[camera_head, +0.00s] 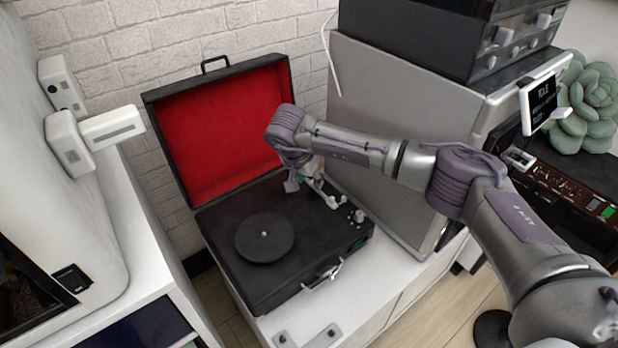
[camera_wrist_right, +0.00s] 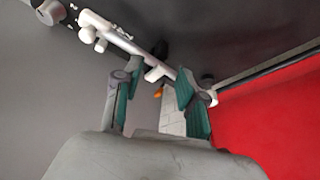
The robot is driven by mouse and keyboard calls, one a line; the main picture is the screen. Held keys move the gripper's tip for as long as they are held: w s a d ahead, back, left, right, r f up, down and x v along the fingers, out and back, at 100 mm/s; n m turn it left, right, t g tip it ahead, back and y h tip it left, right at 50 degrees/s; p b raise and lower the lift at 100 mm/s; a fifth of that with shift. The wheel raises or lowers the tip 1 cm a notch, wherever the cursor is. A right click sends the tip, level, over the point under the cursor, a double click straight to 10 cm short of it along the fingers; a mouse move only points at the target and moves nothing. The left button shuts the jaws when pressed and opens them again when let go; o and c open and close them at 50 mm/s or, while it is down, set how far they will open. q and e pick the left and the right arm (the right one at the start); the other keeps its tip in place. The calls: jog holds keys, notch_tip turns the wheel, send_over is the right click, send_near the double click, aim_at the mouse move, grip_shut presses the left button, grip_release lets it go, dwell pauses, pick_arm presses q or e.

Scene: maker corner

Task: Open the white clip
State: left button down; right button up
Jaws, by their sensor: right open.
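The record player (camera_head: 215,225) stands open, its red-lined lid (camera_head: 220,130) raised at the back. Its white tonearm (camera_head: 328,196) lies along the right side of the deck, and it crosses the right wrist view (camera_wrist_right: 125,40) diagonally. A small white piece that looks like the clip (camera_wrist_right: 156,73) sits beside the tonearm; I cannot tell whether it is fastened. My right gripper (camera_head: 305,178) is over the deck's back right part. In the wrist view its teal-padded fingers (camera_wrist_right: 153,80) are apart, on either side of the clip area. Contact is unclear. My left gripper is out of view.
The black platter (camera_head: 264,237) is bare on the deck. A grey cabinet (camera_head: 375,115) stands close on the right, with a dark device (camera_head: 440,35) on top. A white machine (camera_head: 50,190) is at left. A brick wall (camera_head: 150,35) is behind.

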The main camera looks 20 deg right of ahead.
grip_shut()
jog(key=shift+w+d+r+g+y+p, duration=0.15)
jog(key=shift+d+r+g+y+p, duration=0.2)
jog(key=shift+y, duration=0.45)
jog(key=y, duration=0.1)
jog(key=g+y, duration=0.1)
jog(key=shift+w+d+y+b, duration=0.15)
jog(key=shift+d+y+b, duration=0.2)
jog(key=shift+d+y, duration=0.05)
jog(key=shift+r+g+y, duration=0.15)
jog(key=shift+g+y, duration=0.1)
jog(key=shift+y, duration=0.15)
grip_release()
notch_tip(320, 180, up, 10)
